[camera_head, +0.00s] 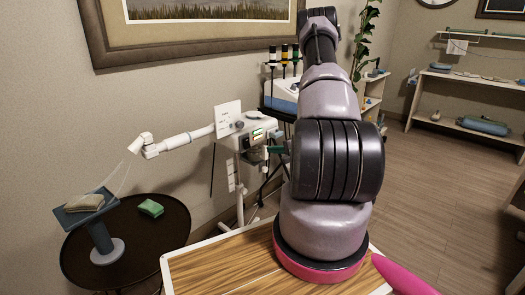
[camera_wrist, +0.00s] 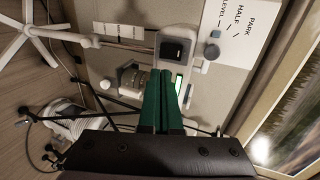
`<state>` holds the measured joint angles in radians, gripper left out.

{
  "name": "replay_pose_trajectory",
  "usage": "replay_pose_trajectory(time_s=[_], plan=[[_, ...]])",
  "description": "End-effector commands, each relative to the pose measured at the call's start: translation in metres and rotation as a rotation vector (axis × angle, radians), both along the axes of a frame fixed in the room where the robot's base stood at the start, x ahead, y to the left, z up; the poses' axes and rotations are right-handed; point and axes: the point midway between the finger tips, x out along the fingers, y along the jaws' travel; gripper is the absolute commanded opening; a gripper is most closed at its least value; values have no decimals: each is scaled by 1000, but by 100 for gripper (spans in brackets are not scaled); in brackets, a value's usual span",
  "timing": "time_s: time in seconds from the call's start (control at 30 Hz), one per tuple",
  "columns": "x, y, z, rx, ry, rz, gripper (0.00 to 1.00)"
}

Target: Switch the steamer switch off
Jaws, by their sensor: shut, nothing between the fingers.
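The steamer is a white box on a stand (camera_head: 252,130) beside the wall, with a long white nozzle arm (camera_head: 180,140) reaching left. In the wrist view its panel (camera_wrist: 205,80) shows a dark square switch in a grey frame (camera_wrist: 176,50), a grey round knob (camera_wrist: 211,52) and a lit greenish strip (camera_wrist: 179,84). I cannot tell the switch's position. My gripper's green fingers (camera_wrist: 161,76) are shut and empty, with their tips just below the switch in the picture. Contact cannot be made out. In the head view the gripper (camera_head: 277,149) is at the steamer's right side, partly hidden.
A blue-white device (camera_head: 284,92) with bottles stands behind the steamer. A framed picture (camera_head: 190,35) hangs above. Open floor (camera_head: 440,190) lies right.

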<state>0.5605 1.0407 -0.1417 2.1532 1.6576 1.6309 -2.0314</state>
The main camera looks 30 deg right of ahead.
Motion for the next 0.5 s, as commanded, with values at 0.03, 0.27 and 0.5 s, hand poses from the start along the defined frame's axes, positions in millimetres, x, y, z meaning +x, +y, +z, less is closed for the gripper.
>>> replay_pose_trajectory(time_s=[0.03,0.27,0.5], plan=[[7,4,-2,-1,-1,6,0],[49,20,-18,0,-2,6,0],[90,35,-34,0,-1,3,0]])
